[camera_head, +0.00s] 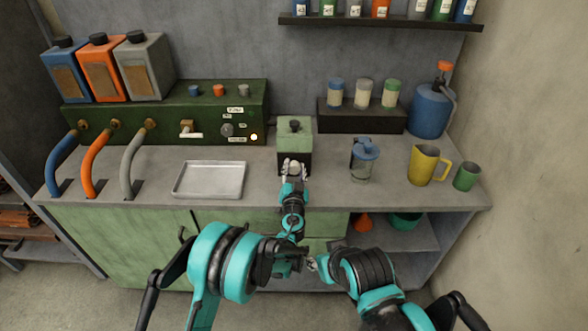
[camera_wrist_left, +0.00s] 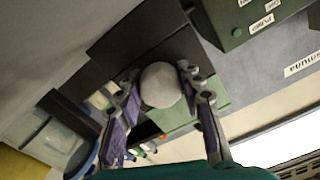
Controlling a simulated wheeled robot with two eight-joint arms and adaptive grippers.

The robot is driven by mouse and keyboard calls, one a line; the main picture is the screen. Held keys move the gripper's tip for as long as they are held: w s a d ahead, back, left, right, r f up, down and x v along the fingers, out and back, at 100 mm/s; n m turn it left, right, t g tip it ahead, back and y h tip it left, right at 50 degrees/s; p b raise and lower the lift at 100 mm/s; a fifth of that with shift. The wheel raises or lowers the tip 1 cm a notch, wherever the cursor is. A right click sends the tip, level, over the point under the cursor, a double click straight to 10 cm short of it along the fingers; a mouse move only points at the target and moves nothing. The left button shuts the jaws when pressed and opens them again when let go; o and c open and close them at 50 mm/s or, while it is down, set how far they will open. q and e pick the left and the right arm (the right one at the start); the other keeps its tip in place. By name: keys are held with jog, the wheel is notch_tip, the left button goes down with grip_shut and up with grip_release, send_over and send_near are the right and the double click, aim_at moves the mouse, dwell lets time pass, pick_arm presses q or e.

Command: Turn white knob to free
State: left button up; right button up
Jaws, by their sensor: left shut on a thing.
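The white knob (camera_wrist_left: 160,84) is a pale round ball in the left wrist view. It sits between the two fingers of my left gripper (camera_wrist_left: 160,73), which are shut on its sides. In the head view my left gripper (camera_head: 292,168) is at the front face of a small green and black box (camera_head: 295,140) on the counter, and mostly hides the knob there. The knob's marks and its turned position cannot be read. My right gripper (camera_head: 313,263) is low in front of the cabinet, away from the box; its fingers are too small to judge.
A dark green control panel (camera_head: 165,118) with buttons, a dial and hoses stands at the left. A metal tray (camera_head: 210,179) lies on the counter. A blue-lidded jar (camera_head: 364,160), a yellow jug (camera_head: 424,166) and a green cup (camera_head: 467,176) stand right of the box.

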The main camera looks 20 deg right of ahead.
pick_arm(q)
jog(key=shift+n, duration=0.6)
jog(key=o, duration=1.2)
jog(key=shift+c, duration=0.2)
jog(key=v, duration=1.2)
